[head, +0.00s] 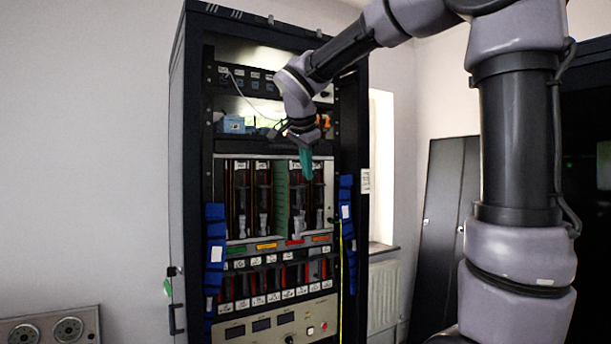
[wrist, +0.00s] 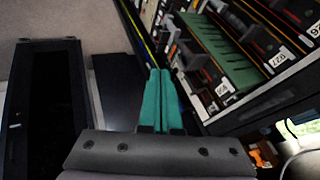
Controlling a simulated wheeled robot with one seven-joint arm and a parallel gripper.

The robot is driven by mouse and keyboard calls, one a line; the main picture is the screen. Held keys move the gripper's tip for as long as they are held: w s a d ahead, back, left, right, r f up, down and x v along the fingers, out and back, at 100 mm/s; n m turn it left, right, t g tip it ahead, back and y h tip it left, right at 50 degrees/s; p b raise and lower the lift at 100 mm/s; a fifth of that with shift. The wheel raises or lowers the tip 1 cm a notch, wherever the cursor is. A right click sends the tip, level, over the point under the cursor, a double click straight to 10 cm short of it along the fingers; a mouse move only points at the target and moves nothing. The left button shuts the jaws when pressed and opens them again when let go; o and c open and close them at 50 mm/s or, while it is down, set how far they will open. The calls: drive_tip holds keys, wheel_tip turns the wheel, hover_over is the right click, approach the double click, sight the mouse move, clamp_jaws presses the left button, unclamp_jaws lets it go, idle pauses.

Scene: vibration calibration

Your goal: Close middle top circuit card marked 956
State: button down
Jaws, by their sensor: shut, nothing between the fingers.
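A green circuit card (head: 282,198) stands upright in the middle of the rack's upper card row, its flat face exposed. The green card also shows in the wrist view (wrist: 220,50), sticking out from the row. White labels lie along the row's edge; one label (wrist: 222,89) is near the green card, but I cannot read its number surely. My gripper (head: 305,170) is in front of the upper row, just right of the green card, its teal fingers pointing down. In the wrist view my gripper (wrist: 159,75) has its fingers together and empty, apart from the card.
The black rack cabinet (head: 190,150) holds a lower row of red-edged modules (head: 270,282) and a control panel (head: 275,325). Blue strap bundles (head: 215,250) hang at both sides. A yellow cable (head: 341,270) hangs at the right. Floor space lies left of the rack.

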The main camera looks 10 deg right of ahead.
sight(286, 188)
drive_tip(key=w+f, duration=0.6)
drive_tip(key=w, duration=0.2)
drive_tip(key=shift+w+d+f, duration=0.15)
drive_tip(key=shift+d+f, duration=0.1)
drive_tip(key=shift+d, duration=0.05)
drive_tip(key=w+a, duration=0.1)
drive_tip(key=w, duration=0.2)
drive_tip(key=w+a, duration=0.1)
drive_tip(key=w, duration=0.2)
drive_tip(key=w+a, duration=0.1)
drive_tip(key=w, duration=0.2)
drive_tip(key=shift+w+a, duration=0.1)
drive_tip(key=shift+w, duration=0.25)
drive_tip(key=shift+w+r, duration=0.1)
drive_tip(key=shift+r, duration=0.05)
